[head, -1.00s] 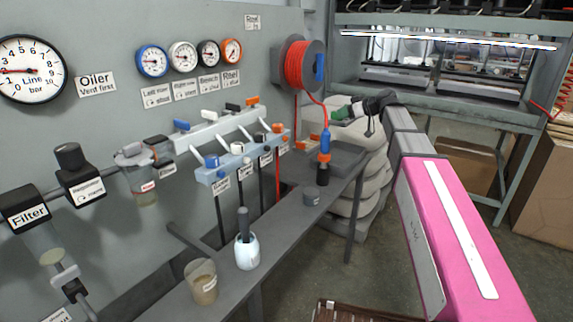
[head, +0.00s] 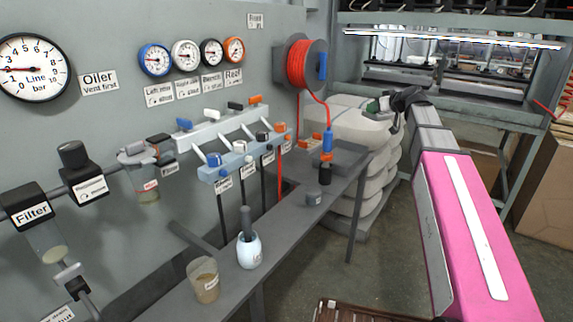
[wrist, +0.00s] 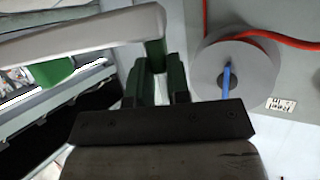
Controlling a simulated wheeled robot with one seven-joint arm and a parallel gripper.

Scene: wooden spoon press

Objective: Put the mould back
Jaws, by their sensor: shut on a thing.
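My gripper (head: 398,103) is at the far right side of the bench, above the pale stacked sacks. In the wrist view my gripper (wrist: 158,78) has its two fingers closed around a green upright part. That part joins a pale bar (wrist: 85,32) reaching left, with a second green piece (wrist: 52,71) below it. This held piece looks like the mould, but I cannot make out its whole shape. In the head view only a bit of green (head: 374,106) shows at my gripper; the rest is hidden. It appears held in the air.
A red hose reel (head: 305,65) is on the wall left of my gripper. A grey tray (head: 345,157) lies on the bench below. A lit press bench (head: 450,95) stands behind. The bench also bears a white pot (head: 249,250) and a beaker (head: 204,281).

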